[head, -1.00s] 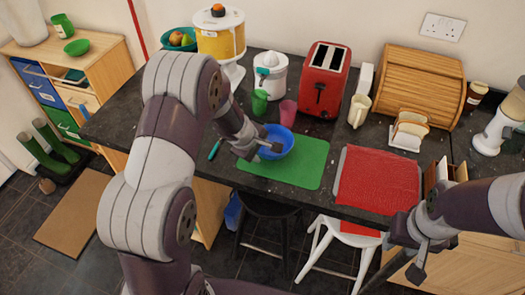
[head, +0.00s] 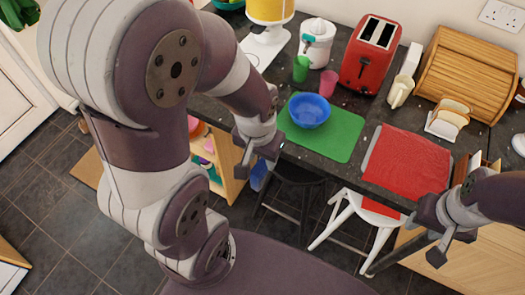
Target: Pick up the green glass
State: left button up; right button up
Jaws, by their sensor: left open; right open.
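The green glass (head: 300,69) stands upright on the dark counter, just left of a pink glass (head: 328,83) and in front of a white juicer. My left gripper (head: 258,163) is open and empty, at the counter's front edge by the green mat's left side. It is in front of and left of the green glass, clear of it. My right gripper (head: 432,240) is open and empty, in front of the counter at the lower right, far from the glass.
A blue bowl (head: 309,110) sits on the green mat (head: 343,138), in front of the glasses. The white juicer (head: 317,42) and red toaster (head: 371,55) stand behind. A red towel (head: 408,162) lies to the right. A white stool (head: 345,222) stands below.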

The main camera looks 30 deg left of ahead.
aim_at(301, 63)
jog(key=i+j+z, duration=0.2)
jog(key=z, duration=0.15)
jog(key=i+j+z, duration=0.15)
jog(key=j+z, duration=0.2)
jog(key=i+j+z, duration=0.1)
jog(key=j+z, duration=0.25)
jog(key=j, duration=0.15)
